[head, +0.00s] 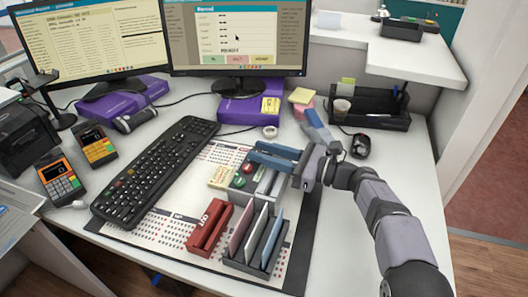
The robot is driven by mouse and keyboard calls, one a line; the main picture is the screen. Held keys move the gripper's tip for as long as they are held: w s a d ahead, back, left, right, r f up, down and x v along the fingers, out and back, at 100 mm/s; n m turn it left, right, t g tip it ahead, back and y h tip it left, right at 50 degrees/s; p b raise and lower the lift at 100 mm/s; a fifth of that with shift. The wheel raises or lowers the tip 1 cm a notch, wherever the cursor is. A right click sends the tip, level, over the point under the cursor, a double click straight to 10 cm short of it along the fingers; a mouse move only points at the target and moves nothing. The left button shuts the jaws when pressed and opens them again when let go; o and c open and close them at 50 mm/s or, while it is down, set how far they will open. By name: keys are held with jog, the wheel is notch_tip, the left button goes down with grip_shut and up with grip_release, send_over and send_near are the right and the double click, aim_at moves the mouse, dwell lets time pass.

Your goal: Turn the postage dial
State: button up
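No part is clearly readable as the postage dial. A small dark unit with a round green knob (239,181) and a round red knob (248,168) stands on the printed desk mat, left of my gripper. I cannot tell whether either knob is the dial. My gripper (272,157) reaches in from the right, low over the back of this unit. Two blue-grey bars there look like its fingers, lying side by side. They partly hide the unit, and I cannot tell whether they touch it or how far apart they are.
A red holder (209,228) and a dark rack of upright cards (254,240) stand in front of the unit. A black keyboard (155,170) lies left. A black organiser (368,108) and mouse (360,146) are at the back right. The desk's right side is mostly clear.

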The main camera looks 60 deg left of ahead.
grip_shut()
jog(key=m+t+y+b, duration=0.1)
jog(key=b, duration=0.3)
jog(key=shift+f, duration=0.2)
jog(key=shift+s+t+b, duration=0.1)
jog(key=shift+t+b, duration=0.3)
jog(key=shift+b, duration=0.15)
jog(key=t+b, duration=0.1)
jog(key=m+t+y+b, duration=0.1)
jog(key=b, duration=0.1)
jog(key=shift+s+d+r+m, duration=0.1)
jog(key=shift+r+m, duration=0.05)
jog(key=shift+m, duration=0.15)
jog(key=shift+o, duration=2.4)
grip_release()
jog(key=shift+d, duration=0.15)
